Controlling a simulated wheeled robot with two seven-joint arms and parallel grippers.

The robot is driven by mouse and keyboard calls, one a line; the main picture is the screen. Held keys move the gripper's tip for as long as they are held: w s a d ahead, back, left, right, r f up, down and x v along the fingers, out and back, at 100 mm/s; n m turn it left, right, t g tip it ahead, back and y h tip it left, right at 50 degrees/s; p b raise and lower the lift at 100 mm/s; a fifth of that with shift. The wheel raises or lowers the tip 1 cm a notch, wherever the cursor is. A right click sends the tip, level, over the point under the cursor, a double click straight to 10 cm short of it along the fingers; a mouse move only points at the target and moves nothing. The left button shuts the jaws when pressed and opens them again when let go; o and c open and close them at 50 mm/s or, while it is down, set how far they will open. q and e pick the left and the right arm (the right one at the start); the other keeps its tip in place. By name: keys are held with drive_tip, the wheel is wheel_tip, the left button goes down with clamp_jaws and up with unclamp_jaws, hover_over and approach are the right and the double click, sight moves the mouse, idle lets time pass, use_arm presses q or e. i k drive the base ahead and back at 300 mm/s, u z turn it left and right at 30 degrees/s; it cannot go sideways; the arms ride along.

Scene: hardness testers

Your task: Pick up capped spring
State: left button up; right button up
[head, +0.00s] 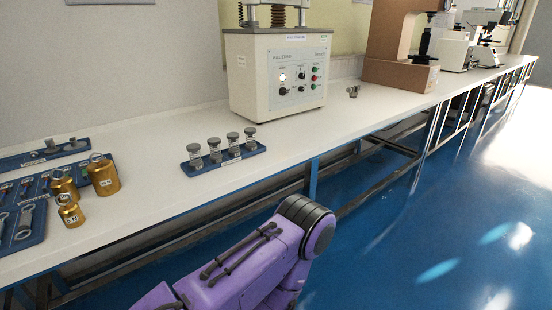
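Several small grey pieces with wide round caps (232,138) stand upright in a row on a blue tray (200,168), near the front edge of the white bench. They look like capped springs, but their bodies are too small to make out coils. A small grey metal piece (353,91) sits alone on the bench, right of the cream machine; I cannot tell what it is. A purple arm link of mine shows at the bottom middle, below the bench edge. Neither of my grippers is in view.
The long white bench (150,195) carries a cream test machine (277,80), a brown machine (395,45) and white instruments farther back. Brass weights (103,176) and blue trays with tools (30,225) lie at left. The blue floor (430,230) at right is clear.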

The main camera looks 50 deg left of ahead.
sight(197, 164)
drive_tip(key=z, duration=0.35)
drive_tip(key=i, duration=1.65)
drive_tip(key=u, duration=2.8)
